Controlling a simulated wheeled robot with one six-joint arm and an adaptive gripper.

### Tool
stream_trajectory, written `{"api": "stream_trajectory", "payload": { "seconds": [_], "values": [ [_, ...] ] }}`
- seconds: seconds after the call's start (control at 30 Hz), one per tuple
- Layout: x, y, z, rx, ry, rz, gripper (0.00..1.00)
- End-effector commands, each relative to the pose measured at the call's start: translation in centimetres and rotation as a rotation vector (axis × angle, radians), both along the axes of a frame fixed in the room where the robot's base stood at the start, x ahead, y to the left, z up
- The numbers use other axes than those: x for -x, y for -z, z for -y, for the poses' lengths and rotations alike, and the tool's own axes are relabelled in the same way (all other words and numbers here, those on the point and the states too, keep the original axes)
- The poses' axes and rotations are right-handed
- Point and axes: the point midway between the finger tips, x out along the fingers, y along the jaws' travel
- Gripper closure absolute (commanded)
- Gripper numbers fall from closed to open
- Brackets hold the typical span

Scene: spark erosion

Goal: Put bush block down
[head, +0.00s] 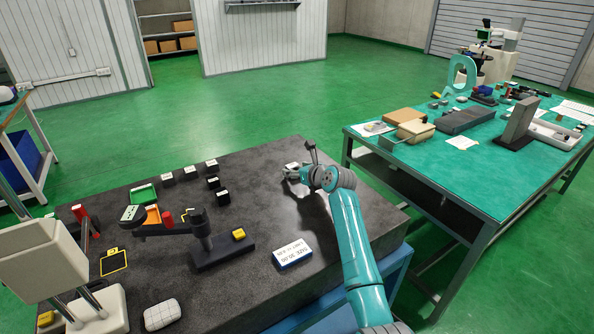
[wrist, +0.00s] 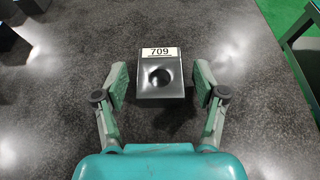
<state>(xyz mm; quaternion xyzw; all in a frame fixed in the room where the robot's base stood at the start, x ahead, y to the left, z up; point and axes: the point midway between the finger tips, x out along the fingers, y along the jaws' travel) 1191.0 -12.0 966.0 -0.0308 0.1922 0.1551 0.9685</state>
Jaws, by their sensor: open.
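The bush block (wrist: 160,84) is a small dark grey block with a round hole in its top and a white label reading 709. In the wrist view it sits on the dark stone plate (wrist: 60,130), between the two fingers of my gripper (wrist: 161,90). The fingers are spread, with a gap on each side of the block. In the head view my gripper (head: 296,174) is low over the far right part of the stone plate (head: 270,215). The block is hard to make out there, largely hidden by my gripper.
Several small dark labelled blocks (head: 213,183) stand left of my gripper. A black stand with an arm (head: 222,252), a white label block (head: 292,253) and a yellow-framed item (head: 113,261) lie nearer. A teal-topped bench (head: 470,170) stands to the right. Bare plate surrounds my gripper.

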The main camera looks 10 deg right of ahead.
Motion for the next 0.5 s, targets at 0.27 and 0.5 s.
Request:
{"api": "stream_trajectory", "payload": {
  "seconds": [0.27, 0.5],
  "values": [
    [1.0, -0.7, 0.4, 0.001, 0.0, 0.001, 0.29],
    [4.4, -2.1, 1.5, 0.001, 0.001, 0.001, 0.29]
  ]
}}
